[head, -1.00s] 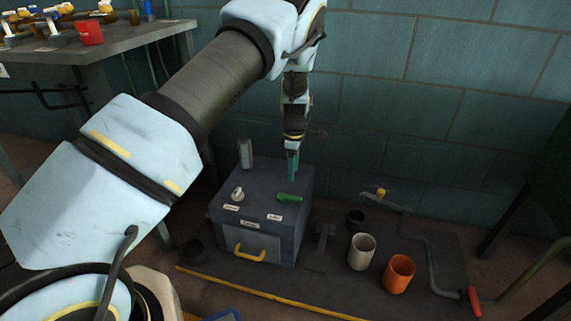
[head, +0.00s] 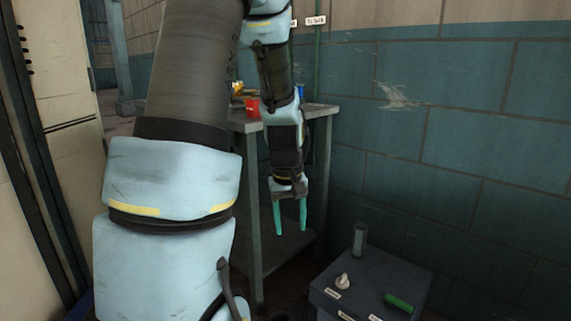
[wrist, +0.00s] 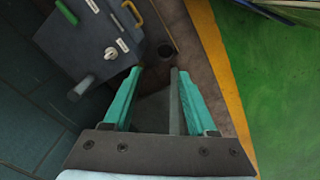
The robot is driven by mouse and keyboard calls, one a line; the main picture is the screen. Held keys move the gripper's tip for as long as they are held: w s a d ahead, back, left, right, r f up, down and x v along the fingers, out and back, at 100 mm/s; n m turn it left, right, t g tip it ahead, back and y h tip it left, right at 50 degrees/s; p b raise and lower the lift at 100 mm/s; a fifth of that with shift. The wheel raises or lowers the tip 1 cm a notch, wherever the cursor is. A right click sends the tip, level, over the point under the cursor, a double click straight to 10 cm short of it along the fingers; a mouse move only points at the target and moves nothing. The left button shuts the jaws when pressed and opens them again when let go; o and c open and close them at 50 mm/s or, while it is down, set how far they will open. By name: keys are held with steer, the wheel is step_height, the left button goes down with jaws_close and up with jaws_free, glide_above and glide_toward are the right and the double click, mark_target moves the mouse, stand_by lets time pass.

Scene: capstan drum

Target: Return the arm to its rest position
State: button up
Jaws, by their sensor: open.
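My gripper (head: 290,228) hangs from my arm in the middle of the head view, with its two teal fingers pointing down. The fingers are apart with nothing between them. It is in front of the metal table, to the left of the dark control box (head: 372,275) and higher than it. In the wrist view the open gripper (wrist: 154,95) shows over a dark narrow surface beside the box (wrist: 80,40).
The box top carries a white knob (head: 342,281), a green handle (head: 399,302) and a grey post (head: 359,238). The metal table (head: 322,110) holds a red cup (head: 252,107). A tiled wall stands behind. A yellow floor line (wrist: 222,75) borders green floor (wrist: 275,90).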

steer(key=s+a+r+m, duration=0.2)
steer(key=s+a+m, duration=0.1)
steer(key=s+a, duration=0.5)
step_height(320, 180, up, 26)
steer(key=p, duration=2.6)
steer(key=shift+t+y, duration=0.3)
steer(key=shift+s+r, duration=0.1)
steer(key=shift+c, duration=0.3)
